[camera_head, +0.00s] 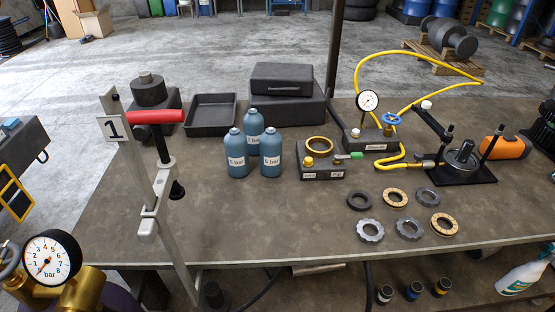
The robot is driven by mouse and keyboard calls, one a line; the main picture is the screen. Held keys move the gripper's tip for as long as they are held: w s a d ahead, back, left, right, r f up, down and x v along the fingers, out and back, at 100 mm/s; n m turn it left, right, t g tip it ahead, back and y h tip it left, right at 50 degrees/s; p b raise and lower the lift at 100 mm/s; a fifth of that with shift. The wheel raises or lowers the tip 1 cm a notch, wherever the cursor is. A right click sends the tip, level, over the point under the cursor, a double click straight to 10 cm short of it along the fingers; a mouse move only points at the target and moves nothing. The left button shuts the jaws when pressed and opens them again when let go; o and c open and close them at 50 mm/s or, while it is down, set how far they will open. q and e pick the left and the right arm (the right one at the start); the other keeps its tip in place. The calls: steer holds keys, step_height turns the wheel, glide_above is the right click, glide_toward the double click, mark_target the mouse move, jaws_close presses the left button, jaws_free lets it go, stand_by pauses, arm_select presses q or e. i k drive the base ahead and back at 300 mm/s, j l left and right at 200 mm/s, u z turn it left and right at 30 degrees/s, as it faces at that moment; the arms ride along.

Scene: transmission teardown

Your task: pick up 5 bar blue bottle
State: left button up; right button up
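Three blue bottles with white labels stand upright in a close group on the brown table, left of its middle: a left front bottle (236,147), a right front bottle (271,145) and a rear bottle (254,121). The labels carry a number and "bar". The digits are too small to read surely, so I cannot tell which is the 5 bar bottle. The two front bottles partly hide the rear one. Neither of my grippers can be made out in the head view, and nothing is touching the bottles.
A black tray (211,131) and dark case (283,80) stand behind the bottles. A post with a red handle (156,117) rises at left. A small block with a gold ring (319,145), a gauge (368,101) and several rings lie right. The table front is clear.

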mark_target(269, 141)
steer(key=l, duration=1)
steer(key=l+z, duration=0.1)
steer(key=l, duration=0.9)
steer(key=i, duration=0.05)
